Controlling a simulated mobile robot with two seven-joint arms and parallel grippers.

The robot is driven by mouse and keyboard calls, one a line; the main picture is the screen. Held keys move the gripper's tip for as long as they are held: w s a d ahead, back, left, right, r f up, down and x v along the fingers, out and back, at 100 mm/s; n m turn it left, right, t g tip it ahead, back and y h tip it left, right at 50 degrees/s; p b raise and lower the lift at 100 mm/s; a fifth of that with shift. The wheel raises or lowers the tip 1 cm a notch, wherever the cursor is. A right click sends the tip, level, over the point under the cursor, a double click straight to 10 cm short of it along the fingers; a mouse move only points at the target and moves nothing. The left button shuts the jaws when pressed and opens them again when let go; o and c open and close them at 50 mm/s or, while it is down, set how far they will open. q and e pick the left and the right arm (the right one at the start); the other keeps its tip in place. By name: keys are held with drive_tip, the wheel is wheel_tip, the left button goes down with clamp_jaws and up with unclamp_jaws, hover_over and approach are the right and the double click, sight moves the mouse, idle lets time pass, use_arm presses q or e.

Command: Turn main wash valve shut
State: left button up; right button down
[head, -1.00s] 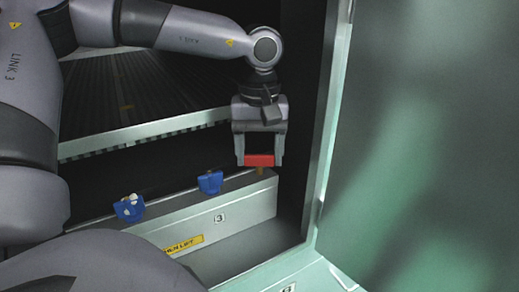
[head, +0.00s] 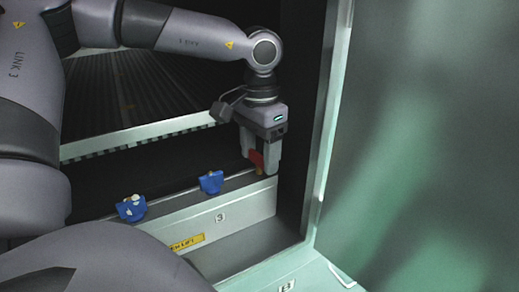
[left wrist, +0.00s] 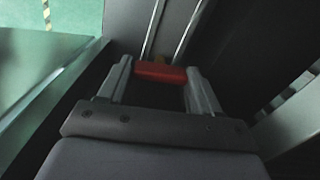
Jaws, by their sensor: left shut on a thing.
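The main wash valve's red handle (head: 257,158) stands at the right end of a grey ledge inside the cabinet, on a small brass stem (head: 260,171). My left gripper (head: 260,167) points down and is shut on the red handle. In the left wrist view the red handle (left wrist: 160,72) spans between the two fingers, with the brass stem just beyond it. In the head view the handle is seen nearly end-on and partly hidden by the fingers. My right gripper is not in view.
Two blue handles, one in the middle (head: 211,182) and one at the left (head: 131,208), sit along the same ledge (head: 235,213). The cabinet's right frame (head: 329,120) is close beside my gripper. A green door or panel (head: 430,130) stands at the right. A dark ribbed surface lies behind.

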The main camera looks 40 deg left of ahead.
sight(259, 155)
use_arm(q)
drive_tip(key=shift+m, duration=0.9)
drive_tip(key=o, duration=1.1)
drive_tip(key=shift+c, duration=0.2)
drive_tip(key=shift+r, duration=3.65)
drive_tip(key=shift+s+d+f, duration=0.1)
